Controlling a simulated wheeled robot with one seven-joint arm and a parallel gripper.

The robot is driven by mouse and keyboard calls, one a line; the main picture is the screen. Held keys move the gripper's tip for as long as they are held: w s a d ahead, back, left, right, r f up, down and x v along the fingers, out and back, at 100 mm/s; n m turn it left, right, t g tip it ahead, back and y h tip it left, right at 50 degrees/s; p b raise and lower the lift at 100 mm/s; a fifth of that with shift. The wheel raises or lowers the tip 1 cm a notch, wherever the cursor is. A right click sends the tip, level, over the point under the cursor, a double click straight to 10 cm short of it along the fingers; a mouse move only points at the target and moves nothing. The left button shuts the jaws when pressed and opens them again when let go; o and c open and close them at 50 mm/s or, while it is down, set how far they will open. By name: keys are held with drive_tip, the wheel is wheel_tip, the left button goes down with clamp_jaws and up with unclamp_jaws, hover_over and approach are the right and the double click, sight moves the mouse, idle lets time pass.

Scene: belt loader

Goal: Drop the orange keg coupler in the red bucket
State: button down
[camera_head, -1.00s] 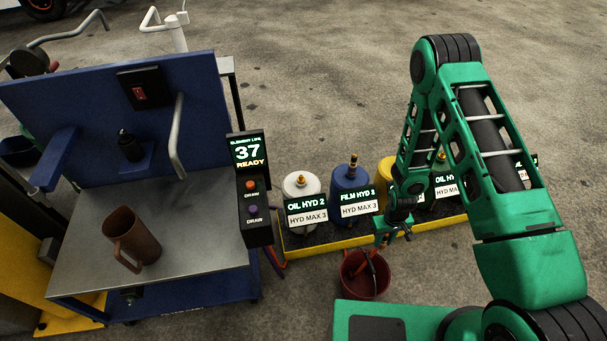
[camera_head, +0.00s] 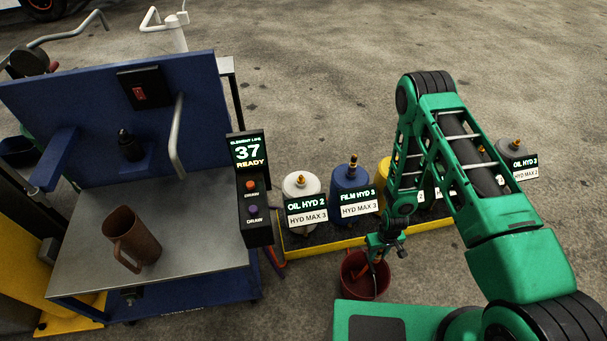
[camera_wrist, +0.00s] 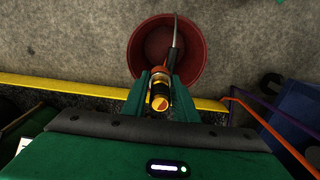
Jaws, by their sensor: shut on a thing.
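The red bucket (camera_head: 354,284) stands on the floor just below my gripper (camera_head: 374,247) in the head view. In the wrist view the bucket (camera_wrist: 135,50) is round and open, seen from above at the top middle. My gripper (camera_wrist: 160,84) is shut on the orange keg coupler (camera_wrist: 160,94), which shows an orange and yellow end between the fingers. A dark, slender part reaches from the coupler out over the bucket's opening. In the head view the coupler is mostly hidden by my gripper and the bucket rim.
Several kegs stand in a row in a yellow-edged tray (camera_head: 325,243), including a white keg (camera_head: 300,190) and a blue keg (camera_head: 348,180), close behind the bucket. A blue workbench (camera_head: 190,265) with a brown pitcher (camera_head: 133,240) is at left. Open floor lies beyond.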

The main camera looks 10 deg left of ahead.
drive_tip(key=c, duration=1.3)
unclamp_jaws()
drive_tip(key=shift+c, duration=0.2)
wheel_tip(320, 180, up, 11)
drive_tip(key=shift+f, duration=0.15)
drive_tip(key=shift+w, duration=0.1)
